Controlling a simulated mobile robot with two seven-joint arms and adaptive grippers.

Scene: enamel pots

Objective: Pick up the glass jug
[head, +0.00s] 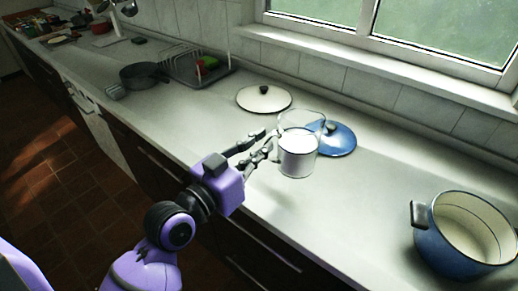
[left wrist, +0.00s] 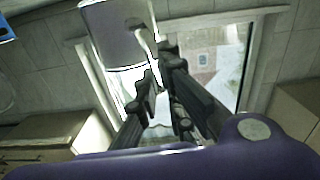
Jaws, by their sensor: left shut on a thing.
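The glass jug (head: 298,163) is clear at the top and holds something white. In the head view it is over the middle of the counter, in front of a blue lid. My left gripper (head: 267,143) comes in from the left and is shut on the jug's handle side. In the left wrist view, the fingers (left wrist: 160,72) close on the handle of the jug (left wrist: 117,38), which shows at the top. I cannot tell whether the jug's base touches the counter. My right gripper is not in view.
A blue lid (head: 341,141) lies just behind the jug and a cream lid (head: 264,97) lies farther back. A blue pot (head: 440,250) stands at the right. A dish rack (head: 185,72) and dark pan (head: 140,76) stand back left. Counter between jug and pot is clear.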

